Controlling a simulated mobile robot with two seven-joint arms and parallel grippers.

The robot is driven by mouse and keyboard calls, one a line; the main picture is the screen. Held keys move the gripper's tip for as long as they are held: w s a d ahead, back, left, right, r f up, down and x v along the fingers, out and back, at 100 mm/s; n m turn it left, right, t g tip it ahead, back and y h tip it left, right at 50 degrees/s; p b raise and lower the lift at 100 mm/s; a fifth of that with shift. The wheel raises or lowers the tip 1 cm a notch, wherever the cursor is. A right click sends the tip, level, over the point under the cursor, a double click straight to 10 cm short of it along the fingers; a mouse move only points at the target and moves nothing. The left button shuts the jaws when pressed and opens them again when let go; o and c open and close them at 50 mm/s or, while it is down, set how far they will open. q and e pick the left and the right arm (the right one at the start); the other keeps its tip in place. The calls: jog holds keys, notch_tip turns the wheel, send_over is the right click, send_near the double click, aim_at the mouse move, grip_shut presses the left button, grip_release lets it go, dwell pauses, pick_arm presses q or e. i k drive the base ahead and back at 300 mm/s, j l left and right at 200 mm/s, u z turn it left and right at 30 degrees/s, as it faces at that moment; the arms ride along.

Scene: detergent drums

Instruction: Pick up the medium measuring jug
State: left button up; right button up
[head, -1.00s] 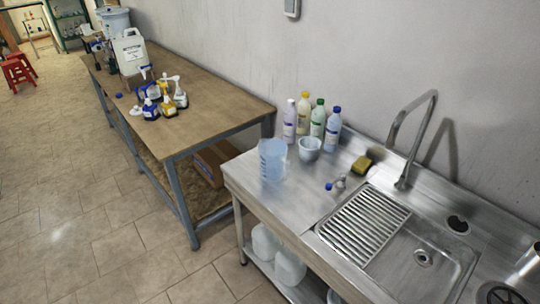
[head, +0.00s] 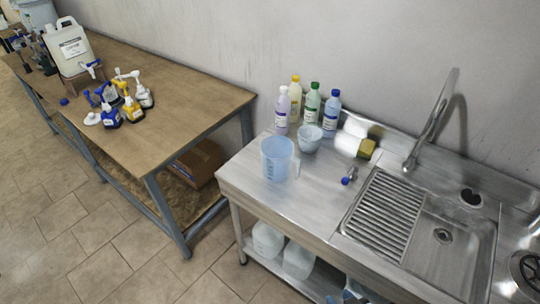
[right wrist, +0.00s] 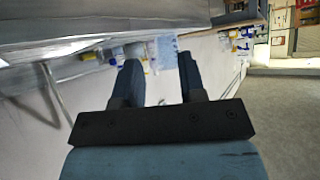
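The measuring jug (head: 277,158) is a translucent light-blue jug with a handle on its right. It stands upright on the left part of the steel counter (head: 245,180); its size class cannot be told. My right gripper (right wrist: 158,65) is open and empty in the right wrist view, with its two dark-blue fingers apart. A pale blue shape, likely the jug (right wrist: 166,50), shows beyond and between the fingertips, not touching them as far as I can see. My left gripper is not in view.
A small white-blue cup (head: 310,139) stands close beside the jug. Several bottles, including a green-capped one (head: 312,103), stand behind. A sponge (head: 366,149), a blurred white patch, a faucet (head: 430,125) and a drain grid (head: 385,213) lie rightward. A wooden workbench (head: 185,105) stands left.

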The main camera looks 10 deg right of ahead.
aim_at(276, 151)
jog(key=i+j, duration=0.15)
jog(key=j, duration=0.15)
jog(key=i+j+z, duration=0.15)
jog(key=j, duration=0.2)
jog(key=i+j, duration=0.15)
jog(key=j, duration=0.15)
jog(key=i+j+z, duration=0.15)
jog(key=j, duration=0.2)
jog(key=i+j, duration=0.1)
jog(key=j, duration=0.25)
jog(key=i+z, duration=0.05)
